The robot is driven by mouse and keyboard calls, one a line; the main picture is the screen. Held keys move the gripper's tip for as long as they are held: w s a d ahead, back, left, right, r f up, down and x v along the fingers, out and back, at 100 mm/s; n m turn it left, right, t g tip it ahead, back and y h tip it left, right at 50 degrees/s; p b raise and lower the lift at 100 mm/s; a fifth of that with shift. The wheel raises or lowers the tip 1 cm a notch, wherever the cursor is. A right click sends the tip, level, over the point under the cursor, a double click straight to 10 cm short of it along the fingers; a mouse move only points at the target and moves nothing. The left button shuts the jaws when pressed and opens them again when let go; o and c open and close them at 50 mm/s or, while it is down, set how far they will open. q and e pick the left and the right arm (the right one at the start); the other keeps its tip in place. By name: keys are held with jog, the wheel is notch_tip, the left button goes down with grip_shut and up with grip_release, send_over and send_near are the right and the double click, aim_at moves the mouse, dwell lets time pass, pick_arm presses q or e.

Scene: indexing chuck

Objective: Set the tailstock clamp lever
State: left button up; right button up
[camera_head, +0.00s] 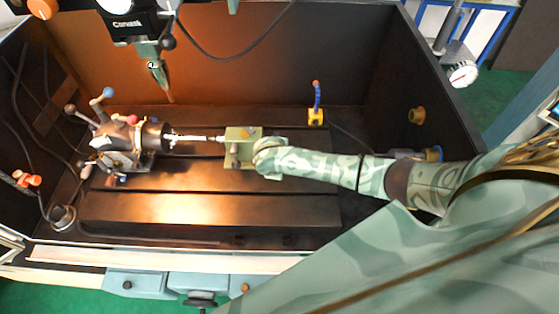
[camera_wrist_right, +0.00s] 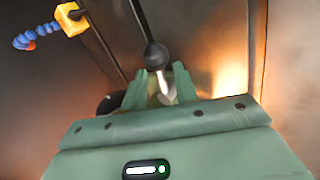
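The tailstock (camera_head: 236,150) is an olive-green block on the slotted bed, right of the chuck, with a pale bar running between them. My right gripper (camera_head: 262,158) is at its right side, and my sleeve and wrist hide part of it. In the right wrist view, my right gripper (camera_wrist_right: 160,92) has its two green fingers apart. A black ball knob (camera_wrist_right: 155,55) on a dark rod lies just beyond the fingertips. A pale pointed piece (camera_wrist_right: 165,88) shows between the fingers; I cannot tell whether they touch it. My left gripper is out of view.
The indexing chuck (camera_head: 116,145) with several ball-ended handles stands at the bed's left. A blue flexible hose on a yellow block (camera_head: 316,116) stands behind my wrist. A machine head (camera_head: 145,30) hangs above. The front bed (camera_head: 200,209) is clear.

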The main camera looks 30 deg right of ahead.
jog(key=shift+f, duration=0.1)
grip_shut()
dwell(0.3)
